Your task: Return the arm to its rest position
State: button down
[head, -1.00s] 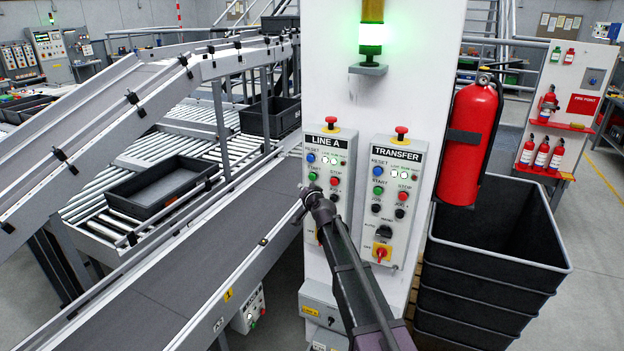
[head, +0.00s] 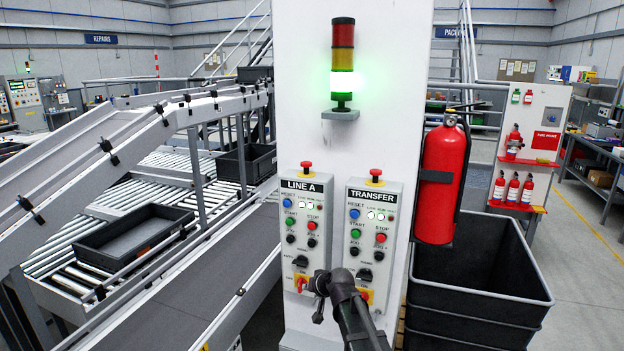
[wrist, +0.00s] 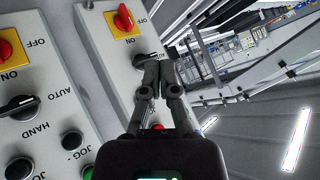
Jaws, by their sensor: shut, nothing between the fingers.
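My gripper (head: 318,291) is in front of the lower part of the LINE A panel (head: 303,228) in the head view. My arm comes up from the bottom edge and partly covers the lower part of the TRANSFER panel (head: 372,222). In the wrist view my gripper (wrist: 161,60) is shut and empty, its two fingertips together. Behind it are a panel with a red and yellow rotary switch (wrist: 123,18) and a black selector knob. I cannot tell from these frames whether the fingers touch the panel.
A white pillar (head: 385,130) carries both panels and a stack light (head: 343,60) lit green. A red fire extinguisher (head: 440,185) hangs on its right side, above stacked black crates (head: 480,318). Conveyors with black trays (head: 135,240) run along the left.

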jog(key=s+d+f+g+h+b, duration=0.1)
jog(key=s+d+f+g+h, duration=0.2)
jog(key=s+d, duration=0.6)
jog(key=s+d+f+m+g+h+b, duration=0.1)
jog(key=s+d+f+g, duration=0.4)
jog(key=s, duration=1.2)
jog(key=d+f+h, duration=0.1)
jog(key=d, duration=0.3)
jog(key=shift+d+h, duration=0.15)
jog(key=shift+h, duration=0.25)
